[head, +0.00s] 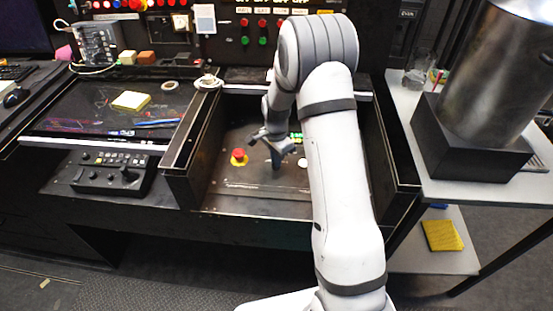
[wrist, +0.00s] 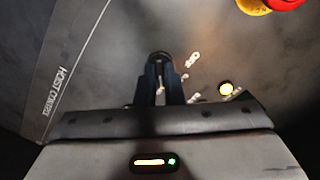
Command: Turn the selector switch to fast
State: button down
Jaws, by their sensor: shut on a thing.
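The selector switch (wrist: 160,57) is a small dark round knob on the dark panel in the wrist view. My gripper (wrist: 161,84) is shut on it, with a dark finger on each side. A pale mark shows between the fingers. Small white labels (wrist: 192,60) sit just right of the switch, too blurred to read, so I cannot tell which one marks fast. In the head view my gripper (head: 277,165) points down at the panel and hides the switch.
A red mushroom button (head: 239,154) on a yellow base stands left of my gripper in the head view. A pale round button (head: 302,163) is to its right; a lit button (wrist: 226,88) shows in the wrist view. Raised dark walls (head: 190,150) flank the panel.

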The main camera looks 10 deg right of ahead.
dwell(0.3)
jog(key=c, duration=1.5)
grip_release()
jog(key=shift+c, duration=0.2)
jog(key=shift+r, duration=0.1)
notch_tip(320, 180, up, 8)
jog(key=shift+f, duration=0.2)
jog(key=shift+s, duration=0.1)
jog(key=s+r+n+t+p, duration=0.1)
jog(key=s+r+n, duration=0.3)
jog(key=s, duration=0.5)
jog(key=s+r+n+p, duration=0.1)
jog(key=s+r+n, duration=0.3)
jog(key=s+r, duration=0.5)
jog(key=s+r+n+t+p, duration=0.1)
jog(key=s+r+n, duration=0.3)
jog(key=s, duration=0.6)
notch_tip(320, 180, up, 3)
jog(key=shift+s+d+f+n+t+p, duration=0.15)
jog(key=shift+s+n+t+p, duration=0.15)
jog(key=shift+n+p, duration=0.15)
